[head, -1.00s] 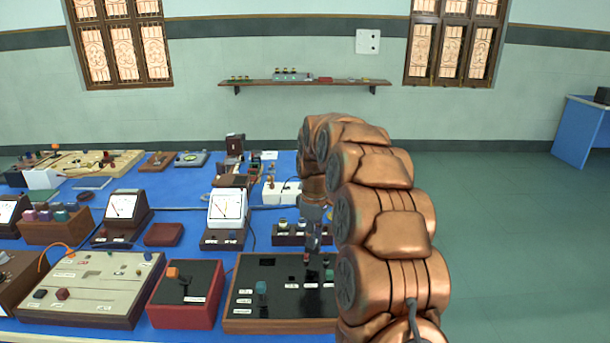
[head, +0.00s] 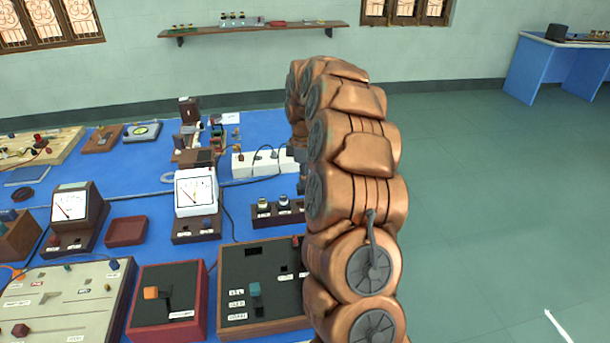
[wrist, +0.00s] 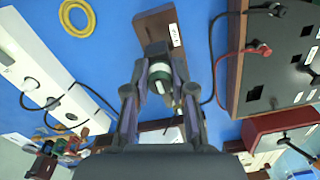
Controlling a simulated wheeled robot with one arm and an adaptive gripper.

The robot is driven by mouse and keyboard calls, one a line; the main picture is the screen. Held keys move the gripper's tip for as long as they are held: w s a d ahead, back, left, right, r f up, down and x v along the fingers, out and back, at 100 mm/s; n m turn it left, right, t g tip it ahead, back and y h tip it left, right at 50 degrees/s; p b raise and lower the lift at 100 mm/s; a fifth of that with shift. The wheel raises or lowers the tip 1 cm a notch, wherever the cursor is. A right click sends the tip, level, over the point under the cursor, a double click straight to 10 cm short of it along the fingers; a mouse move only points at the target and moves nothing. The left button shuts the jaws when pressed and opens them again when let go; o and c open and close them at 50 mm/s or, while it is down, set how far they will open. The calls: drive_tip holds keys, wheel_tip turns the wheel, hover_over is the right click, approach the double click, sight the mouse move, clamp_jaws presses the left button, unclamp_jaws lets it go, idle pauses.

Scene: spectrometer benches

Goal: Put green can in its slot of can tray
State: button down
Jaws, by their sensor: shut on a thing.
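In the wrist view my gripper (wrist: 158,80) is shut on a small can with a green band and pale top (wrist: 159,71), taken as the green can. A brown wooden block with a white label, likely the can tray (wrist: 152,27), lies behind it. I cannot tell whether the can touches it. In the head view the brown tray (head: 268,219) holds small dark cans with pale tops (head: 284,203) on the blue bench; its right end is hidden by my arm. My gripper is mostly hidden there too.
A white-faced meter (head: 196,192) stands left of the tray. A black panel box (head: 262,270) stands in front, with a red-sided box (head: 168,300) beside it. A white socket strip (head: 250,165) lies behind. Black and red cables (wrist: 228,55) run close to my gripper.

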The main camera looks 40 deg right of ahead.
sight(305, 194)
drive_tip(key=shift+f+b, duration=0.75)
drive_tip(key=shift+f, duration=2.2)
drive_tip(key=c, duration=0.9)
unclamp_jaws()
wheel_tip(305, 194, up, 12)
drive_tip(key=shift+f, duration=0.2)
drive_tip(key=shift+r, duration=0.2)
